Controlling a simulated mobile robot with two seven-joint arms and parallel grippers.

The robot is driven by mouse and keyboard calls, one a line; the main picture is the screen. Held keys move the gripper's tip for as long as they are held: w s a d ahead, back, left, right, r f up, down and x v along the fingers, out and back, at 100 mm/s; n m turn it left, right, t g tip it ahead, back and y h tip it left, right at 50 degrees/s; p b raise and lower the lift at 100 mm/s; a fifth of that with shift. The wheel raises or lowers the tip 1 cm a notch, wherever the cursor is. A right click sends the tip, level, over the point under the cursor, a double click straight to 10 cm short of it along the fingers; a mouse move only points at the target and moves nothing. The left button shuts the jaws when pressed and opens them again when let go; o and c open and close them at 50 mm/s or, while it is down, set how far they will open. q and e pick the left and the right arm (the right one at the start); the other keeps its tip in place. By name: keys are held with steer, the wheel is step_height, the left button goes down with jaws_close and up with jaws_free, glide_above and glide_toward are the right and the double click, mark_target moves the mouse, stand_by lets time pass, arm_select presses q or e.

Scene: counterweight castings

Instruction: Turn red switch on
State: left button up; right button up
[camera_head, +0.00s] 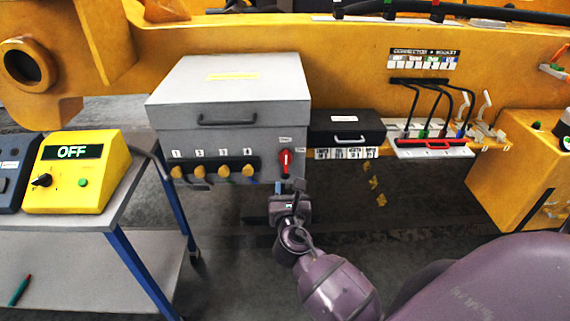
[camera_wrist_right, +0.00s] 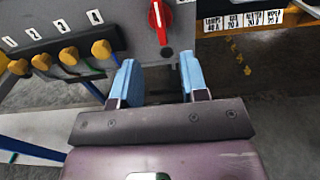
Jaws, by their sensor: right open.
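The red switch (camera_head: 285,161) is a rotary handle on the front face of a grey box (camera_head: 230,92), at its lower right. It points roughly up and down. In the right wrist view the red switch (camera_wrist_right: 159,20) shows at the top, beyond the fingers. My right gripper (camera_head: 288,187) is just below the switch in the head view. Its blue fingers (camera_wrist_right: 158,75) are apart with nothing between them, and the switch is not between them. My left gripper is not in view.
Several yellow knobs (camera_head: 222,172) sit left of the switch. A yellow unit (camera_head: 75,175) reading OFF stands on a cart at left. A black case (camera_head: 345,126) and a rack with black cables (camera_head: 430,150) are to the right. Open floor lies below.

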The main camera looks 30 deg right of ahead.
mark_target(286, 162)
steer(key=x, duration=1)
steer(key=shift+w, duration=0.25)
steer(key=shift+c, duration=0.4)
jaws_close()
